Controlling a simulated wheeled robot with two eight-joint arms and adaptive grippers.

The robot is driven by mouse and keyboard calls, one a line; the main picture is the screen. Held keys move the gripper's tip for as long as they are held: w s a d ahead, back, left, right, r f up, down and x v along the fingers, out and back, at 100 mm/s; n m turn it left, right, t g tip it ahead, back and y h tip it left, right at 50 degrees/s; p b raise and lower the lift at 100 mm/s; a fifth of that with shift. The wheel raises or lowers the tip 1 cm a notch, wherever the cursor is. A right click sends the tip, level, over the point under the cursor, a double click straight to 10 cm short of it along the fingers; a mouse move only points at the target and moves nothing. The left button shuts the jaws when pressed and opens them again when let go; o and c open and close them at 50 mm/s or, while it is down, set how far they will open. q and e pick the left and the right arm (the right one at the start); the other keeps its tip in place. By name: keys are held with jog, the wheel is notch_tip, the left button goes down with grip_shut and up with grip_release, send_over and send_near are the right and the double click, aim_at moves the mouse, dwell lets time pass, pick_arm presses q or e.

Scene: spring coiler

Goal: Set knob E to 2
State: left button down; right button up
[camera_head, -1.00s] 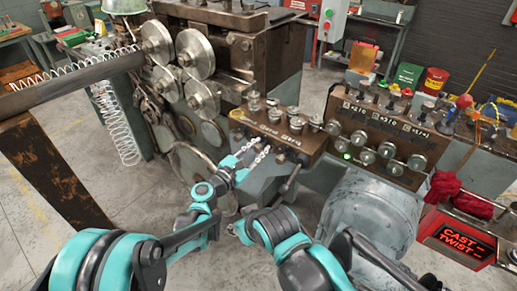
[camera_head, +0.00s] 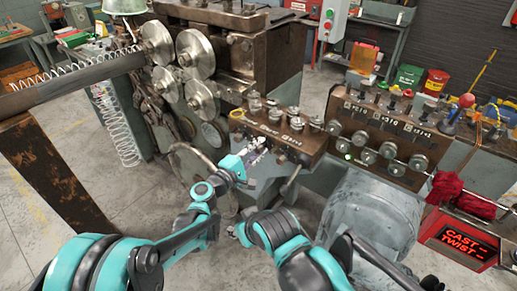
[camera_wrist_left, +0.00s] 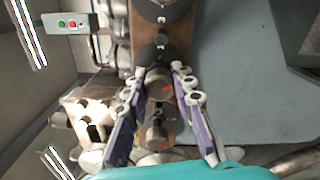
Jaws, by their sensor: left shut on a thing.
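My left gripper (camera_head: 257,148) is at the front face of the brown control box (camera_head: 307,143), below its painted lettering. In the left wrist view its two fingers (camera_wrist_left: 158,72) lie on either side of a round dark metal knob (camera_wrist_left: 160,88) with a red mark, and are shut on it. A second knob (camera_wrist_left: 157,131) with a red mark sits nearer the palm in that view. I cannot read which letter either knob carries, nor its dial numbers. In the head view the fingers hide the held knob.
Several metal knobs (camera_head: 273,115) stand on the box top. A lever (camera_head: 290,180) hangs in front. To the right is a second panel (camera_head: 393,160) with a green light. Large rollers (camera_head: 202,97) and a coiled spring (camera_head: 121,135) are left. A display (camera_head: 463,243) reads CAST and TWIST.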

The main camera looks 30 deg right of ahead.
pick_arm(q)
jog(key=m, duration=0.4)
jog(key=shift+m, duration=0.4)
dwell(0.4)
jog(key=c, duration=1.5)
grip_release()
jog(key=shift+c, duration=0.2)
jog(key=v, duration=1.2)
